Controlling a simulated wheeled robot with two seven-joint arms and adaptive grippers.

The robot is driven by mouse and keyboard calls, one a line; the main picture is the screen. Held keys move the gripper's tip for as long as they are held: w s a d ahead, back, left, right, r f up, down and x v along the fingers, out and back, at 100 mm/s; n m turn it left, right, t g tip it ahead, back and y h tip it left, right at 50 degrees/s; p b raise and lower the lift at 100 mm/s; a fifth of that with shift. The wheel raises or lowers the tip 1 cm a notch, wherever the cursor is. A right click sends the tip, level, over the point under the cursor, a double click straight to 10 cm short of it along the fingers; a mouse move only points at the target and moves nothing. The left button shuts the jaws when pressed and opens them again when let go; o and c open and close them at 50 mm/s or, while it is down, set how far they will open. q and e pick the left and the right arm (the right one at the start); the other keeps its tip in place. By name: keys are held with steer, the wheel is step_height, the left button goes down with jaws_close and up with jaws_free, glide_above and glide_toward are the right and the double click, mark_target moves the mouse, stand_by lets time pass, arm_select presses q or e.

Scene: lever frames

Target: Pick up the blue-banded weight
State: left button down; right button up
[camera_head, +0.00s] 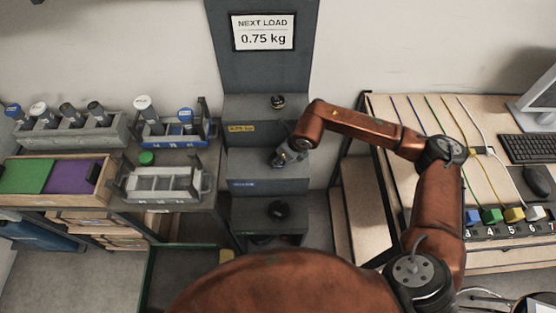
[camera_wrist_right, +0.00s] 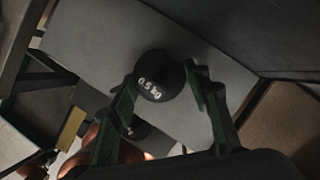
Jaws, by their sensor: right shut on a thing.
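A dark round weight marked 0.5 kg (camera_wrist_right: 158,75) sits between the fingers of my right gripper (camera_wrist_right: 165,95) in the right wrist view. The gripper is shut on it. I see its top; no blue band shows from here. In the head view my right gripper (camera_head: 281,158) is at the middle step (camera_head: 262,166) of the grey stepped stand and mostly covers the weight. A blue label (camera_head: 243,184) is on that step's front. I cannot tell whether the weight touches the step. My left gripper is not in view.
Dark weights stand on the upper step (camera_head: 277,101), with a yellow label, and on the lower step (camera_head: 278,210). A sign (camera_head: 263,33) above reads NEXT LOAD 0.75 kg. Racks (camera_head: 165,183) stand left; a cable bench (camera_head: 400,110) stands right.

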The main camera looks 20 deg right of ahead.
steer(key=c, duration=1)
steer(key=shift+r, duration=0.2)
